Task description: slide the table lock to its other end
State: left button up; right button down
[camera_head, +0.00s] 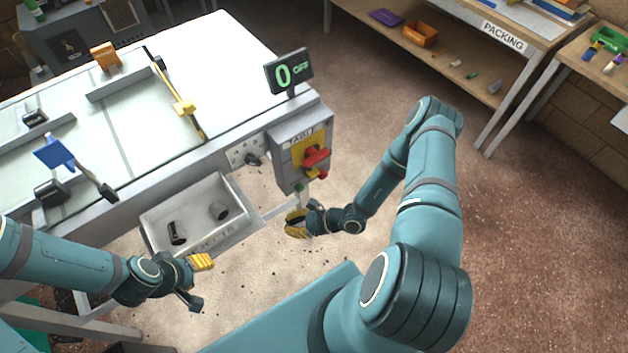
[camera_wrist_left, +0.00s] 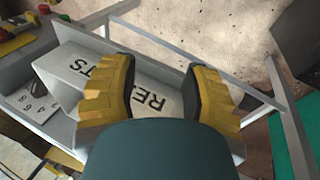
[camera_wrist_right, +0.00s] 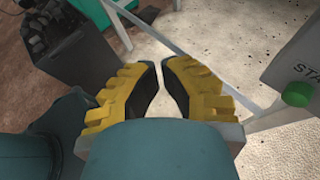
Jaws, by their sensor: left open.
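A grey control box (camera_head: 291,158) with a partly covered label that seems to read TABLE stands at the table's right corner. Its front carries a yellow plate with a red handle (camera_head: 317,158), which may be the table lock; I cannot tell for sure. My right gripper (camera_head: 297,222) is below the box, apart from it. In the right wrist view its fingertips (camera_wrist_right: 160,66) are close together, with a narrow empty gap. My left gripper (camera_head: 200,281) is open and empty in front of the rejects tray. The left wrist view shows its fingers (camera_wrist_left: 160,80) wide apart.
The rejects tray (camera_head: 235,233) holds two dark cylindrical pieces. A green button (camera_wrist_right: 297,94) is on the box. A display (camera_head: 289,72) reads 0 and OFF. A yellow lever (camera_head: 183,105) sits on a dark bar across the table. The packing bench (camera_head: 515,45) is far right.

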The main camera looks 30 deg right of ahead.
jog(key=w+d+f+m+t+h, duration=0.25)
jog(key=d+m+t+h, duration=0.3)
jog(key=d, duration=0.35)
jog(key=m+h, duration=0.4)
jog(key=h, duration=0.1)
send_near(307, 177)
jog(key=s+f, duration=0.3)
jog(key=s, duration=0.1)
jog(key=shift+t+y, duration=0.35)
jog(key=x, duration=0.9)
jog(key=shift+w+d, duration=0.15)
jog(key=shift+d, duration=0.2)
notch_tip(307, 177, up, 3)
jog(key=shift+r+p, duration=0.2)
jog(key=shift+p, duration=0.2)
jog(key=shift+r, duration=0.4)
jog(key=shift+r, duration=0.1)
